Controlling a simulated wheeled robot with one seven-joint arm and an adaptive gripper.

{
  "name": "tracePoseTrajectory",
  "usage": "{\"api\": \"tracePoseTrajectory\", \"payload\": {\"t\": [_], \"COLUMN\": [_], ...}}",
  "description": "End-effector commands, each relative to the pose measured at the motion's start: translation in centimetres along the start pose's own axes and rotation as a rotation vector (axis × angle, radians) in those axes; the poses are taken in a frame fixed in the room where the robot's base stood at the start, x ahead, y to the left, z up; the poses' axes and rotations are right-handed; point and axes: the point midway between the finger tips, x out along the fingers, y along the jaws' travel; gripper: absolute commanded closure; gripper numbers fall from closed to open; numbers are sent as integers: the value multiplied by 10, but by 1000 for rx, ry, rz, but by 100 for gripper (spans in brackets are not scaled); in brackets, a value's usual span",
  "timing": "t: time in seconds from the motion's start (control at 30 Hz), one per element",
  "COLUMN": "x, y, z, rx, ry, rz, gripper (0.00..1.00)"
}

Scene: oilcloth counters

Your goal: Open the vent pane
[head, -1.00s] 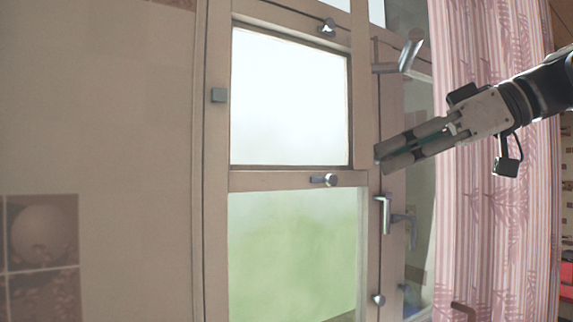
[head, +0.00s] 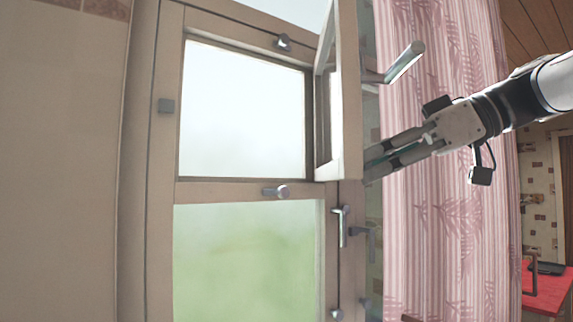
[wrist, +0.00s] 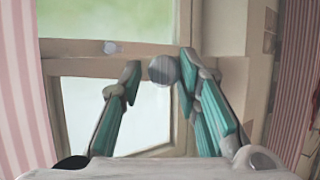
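The vent pane (head: 344,110) is a narrow framed sash at the right of the window. It stands swung out from the window plane, seen nearly edge-on in the head view. A metal lever handle (head: 405,62) sticks out to its right. My gripper (head: 368,166) is just right of the sash's lower corner, its fingertips partly hidden behind it. In the wrist view my gripper (wrist: 160,72) has its teal fingers apart. A round grey knob (wrist: 163,70) appears between the fingertips, closer to the right one; I cannot tell whether they touch.
The window has a pale upper pane (head: 243,108) and a green-tinted lower pane (head: 245,265). Another handle (head: 341,225) is below the sash. A pink curtain (head: 440,230) hangs behind my gripper. A red counter (head: 547,292) is at the lower right.

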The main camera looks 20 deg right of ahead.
Motion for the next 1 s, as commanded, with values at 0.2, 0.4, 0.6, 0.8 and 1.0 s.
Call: {"api": "tracePoseTrajectory", "payload": {"t": [0.2, 0.4, 0.6, 0.8, 1.0], "x": [0, -1, -20, -60, -95], "y": [2, 1, 2, 3, 3], "z": [-2, -1, -1, -1, 0], "rx": [-2, -1, -1, 0, 0], "ry": [6, 4, 4, 3, 2], "rz": [7, 5, 7, 10, 10], "gripper": [56, 56, 56, 56, 56]}}
